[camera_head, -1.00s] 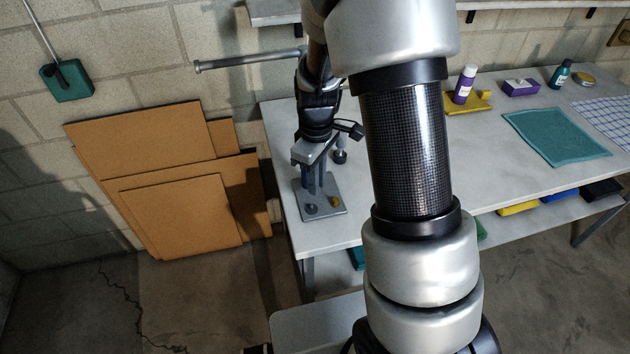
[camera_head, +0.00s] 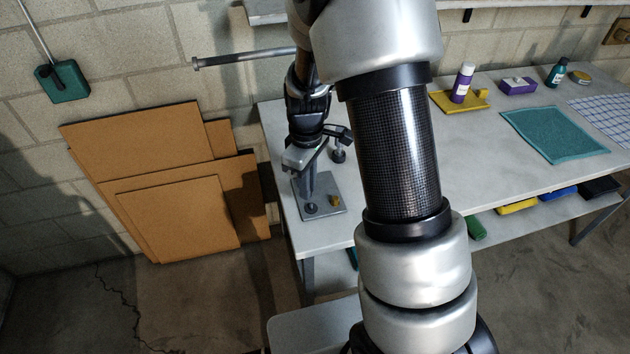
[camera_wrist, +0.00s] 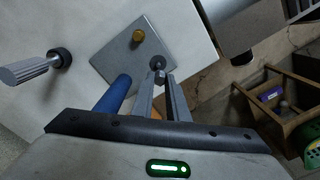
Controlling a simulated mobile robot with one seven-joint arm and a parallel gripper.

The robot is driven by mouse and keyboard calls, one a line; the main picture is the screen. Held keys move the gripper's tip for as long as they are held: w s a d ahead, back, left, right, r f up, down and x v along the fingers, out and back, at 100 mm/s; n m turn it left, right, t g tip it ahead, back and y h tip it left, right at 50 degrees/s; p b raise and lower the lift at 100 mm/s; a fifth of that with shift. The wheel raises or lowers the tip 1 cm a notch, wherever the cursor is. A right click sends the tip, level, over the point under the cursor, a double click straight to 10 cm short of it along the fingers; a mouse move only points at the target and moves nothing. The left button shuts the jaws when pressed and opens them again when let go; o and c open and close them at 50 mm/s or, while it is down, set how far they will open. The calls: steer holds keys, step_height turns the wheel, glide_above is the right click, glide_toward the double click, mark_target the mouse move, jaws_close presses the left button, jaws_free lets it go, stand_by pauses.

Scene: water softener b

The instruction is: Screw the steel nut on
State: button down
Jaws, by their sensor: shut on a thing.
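A grey steel plate (camera_head: 335,205) lies on the left end of the white bench; it fills the upper middle of the wrist view (camera_wrist: 118,48). A dark round fitting (camera_wrist: 157,62) stands on it, also seen in the head view (camera_head: 310,208). My gripper (camera_wrist: 161,80) points at the plate, its fingers shut on a small dark steel nut (camera_wrist: 160,76) close beside this fitting. Whether the nut touches a thread cannot be told. A brass piece (camera_wrist: 138,35) and a blue cylinder (camera_wrist: 117,92) are near the fingers. In the head view my gripper (camera_head: 310,188) is over the plate.
A ribbed grey handle with a dark collar (camera_wrist: 60,56) stands left of the plate in the wrist view. Wooden shelving (camera_wrist: 270,105) is at the right. Cardboard sheets (camera_head: 175,190) lean left of the bench. A teal mat (camera_head: 555,135) lies on the right of the bench.

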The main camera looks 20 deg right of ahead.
steer(key=shift+w+f+b, duration=0.1)
steer(key=shift+f+b, duration=0.2)
steer(key=shift+f, duration=0.5)
steer(key=shift+d+f+b, duration=0.25)
steer(key=shift+f+b, duration=0.05)
steer(key=shift+f, duration=0.2)
steer(key=shift+s+d+r, duration=0.1)
steer(key=shift+s+d, duration=0.15)
steer(key=shift+d, duration=0.05)
steer(key=shift+a, duration=0.15)
steer(key=shift+f+b, duration=0.25)
steer(key=shift+b, duration=0.05)
